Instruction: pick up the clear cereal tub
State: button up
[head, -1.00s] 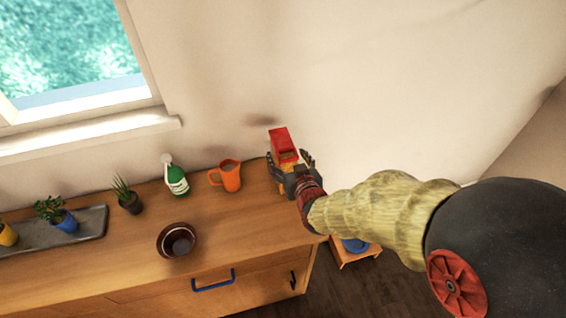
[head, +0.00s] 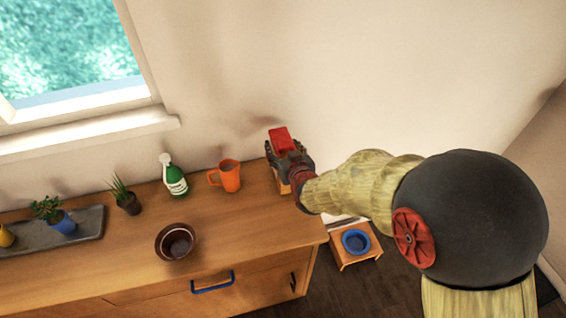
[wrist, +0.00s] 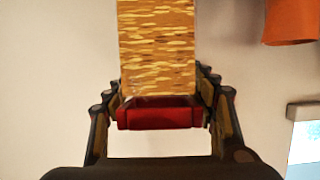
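The clear cereal tub (head: 283,187) stands upright at the right end of the wooden counter, near the wall. It has a red lid (head: 280,138). In the wrist view the tub (wrist: 157,45) fills the middle, showing golden flakes, with its red lid (wrist: 158,115) nearest the camera. My gripper (head: 286,156) is at the tub's upper part, just below the lid in the head view. Its fingers (wrist: 160,85) stand spread on both sides of the tub, very close to it. Contact is not clear, and much of the tub is hidden behind my gripper in the head view.
An orange mug (head: 230,177) stands just left of the tub. A green bottle (head: 176,182), potted plants and a brown bowl (head: 176,241) are further left. The wall is close behind. A small stool (head: 358,262) with a blue dish stands below the counter's right end.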

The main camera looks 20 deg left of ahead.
jog(key=c, duration=1.4)
jog(key=shift+r, duration=0.1)
grip_shut()
